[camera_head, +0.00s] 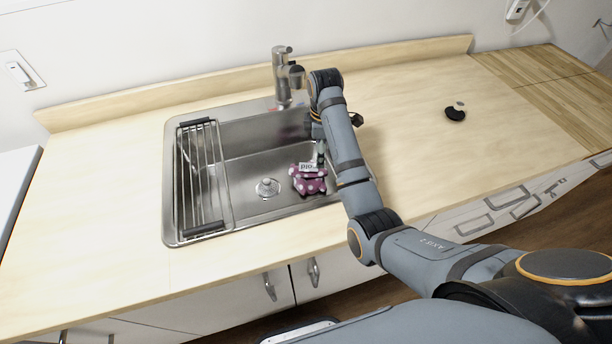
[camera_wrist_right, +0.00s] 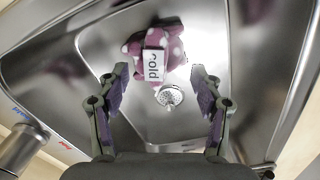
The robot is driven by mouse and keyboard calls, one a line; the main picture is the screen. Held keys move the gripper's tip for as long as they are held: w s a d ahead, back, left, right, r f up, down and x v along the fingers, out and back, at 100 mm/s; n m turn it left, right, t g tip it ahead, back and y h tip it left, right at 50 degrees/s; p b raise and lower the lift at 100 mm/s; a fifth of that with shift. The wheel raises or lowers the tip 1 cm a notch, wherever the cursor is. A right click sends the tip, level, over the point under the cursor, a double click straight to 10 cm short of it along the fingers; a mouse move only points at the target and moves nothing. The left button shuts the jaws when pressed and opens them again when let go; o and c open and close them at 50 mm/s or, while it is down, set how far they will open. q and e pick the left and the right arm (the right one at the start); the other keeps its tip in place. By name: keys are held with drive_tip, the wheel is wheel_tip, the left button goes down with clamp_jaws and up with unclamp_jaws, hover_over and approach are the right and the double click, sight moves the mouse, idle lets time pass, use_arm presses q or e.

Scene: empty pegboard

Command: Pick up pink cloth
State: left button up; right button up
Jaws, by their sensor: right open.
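The pink cloth (camera_head: 309,182) is a crumpled piece with white dots, lying in the right part of the steel sink basin. It also shows in the right wrist view (camera_wrist_right: 137,47), with a white label reading "cold" over part of it. My right gripper (camera_wrist_right: 160,80) is open above the sink, its two fingers apart. The cloth lies beyond the fingertips, a little left of the middle between them, and is not gripped. In the head view the right arm hides part of the basin's right side. My left gripper is not in view.
The steel sink (camera_head: 182,240) is set in a wooden counter (camera_head: 110,200), with a wire rack (camera_head: 205,180) on its left side. A faucet (camera_head: 283,75) stands behind it. A drain (camera_head: 267,187) lies left of the cloth. A small black object (camera_head: 455,113) sits on the right counter, otherwise mostly clear.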

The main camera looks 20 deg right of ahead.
sight(319, 170)
drive_tip(key=shift+w+f, duration=0.15)
drive_tip(key=shift+f, duration=0.1)
drive_tip(key=f, duration=0.1)
drive_tip(key=f+b, duration=0.1)
drive_tip(key=shift+s+f, duration=0.2)
drive_tip(key=shift+f, duration=0.95)
drive_tip(key=shift+w+f, duration=0.25)
drive_tip(key=shift+f, duration=0.05)
drive_tip(key=f, duration=0.3)
drive_tip(key=w+f, duration=0.1)
drive_tip(key=f, duration=0.1)
drive_tip(key=shift+p, duration=0.35)
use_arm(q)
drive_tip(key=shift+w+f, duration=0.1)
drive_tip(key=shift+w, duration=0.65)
use_arm(e)
drive_tip(key=shift+s, duration=0.1)
drive_tip(key=c, duration=1.3)
drive_tip(key=shift+r, duration=0.15)
